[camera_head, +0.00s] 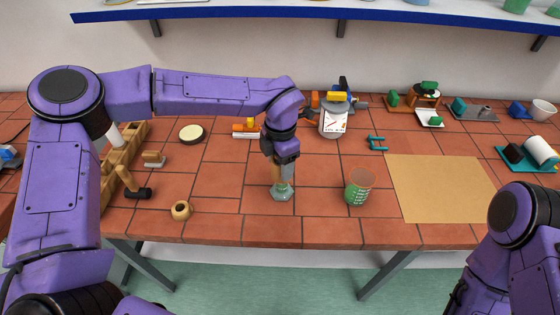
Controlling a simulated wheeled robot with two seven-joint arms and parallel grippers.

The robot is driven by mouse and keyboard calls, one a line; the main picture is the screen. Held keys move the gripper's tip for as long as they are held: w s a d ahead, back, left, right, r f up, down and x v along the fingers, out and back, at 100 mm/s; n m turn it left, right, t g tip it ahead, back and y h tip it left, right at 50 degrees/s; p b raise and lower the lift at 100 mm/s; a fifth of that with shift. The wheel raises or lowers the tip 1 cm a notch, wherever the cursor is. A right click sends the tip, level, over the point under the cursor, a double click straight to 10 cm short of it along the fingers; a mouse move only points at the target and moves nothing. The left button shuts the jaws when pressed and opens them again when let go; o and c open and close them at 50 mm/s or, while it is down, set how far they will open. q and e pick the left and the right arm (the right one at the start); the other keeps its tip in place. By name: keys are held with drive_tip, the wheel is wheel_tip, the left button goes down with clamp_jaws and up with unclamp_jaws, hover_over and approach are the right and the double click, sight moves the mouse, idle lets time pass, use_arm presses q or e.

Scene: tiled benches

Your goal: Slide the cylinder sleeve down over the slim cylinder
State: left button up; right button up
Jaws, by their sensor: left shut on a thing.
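My left gripper (283,168) reaches down over the front middle of the bench. It is shut on a small, pale upright piece, apparently the cylinder sleeve (283,182), mostly hidden by the fingers. Directly below is a grey-green piece with a wider foot (282,194), standing on the tiles in line with the gripper. The slim cylinder cannot be made out separately, and I cannot tell how far the sleeve is around it. My right arm shows at the lower right, but its gripper is out of view.
A small tan hollow pot (181,210) and a dark-headed mallet (135,188) lie left. The tiles around the gripper are clear.

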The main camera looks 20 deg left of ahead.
use_arm(q)
drive_tip(key=shift+s+a+f, duration=0.1)
drive_tip(key=shift+s+f, duration=0.2)
drive_tip(key=shift+f, duration=0.4)
drive_tip(key=o, duration=1.3)
wheel_tip(320, 180, up, 12)
drive_tip(key=b, duration=0.2)
drive_tip(key=shift+w, duration=0.25)
drive_tip(key=shift+s, duration=0.1)
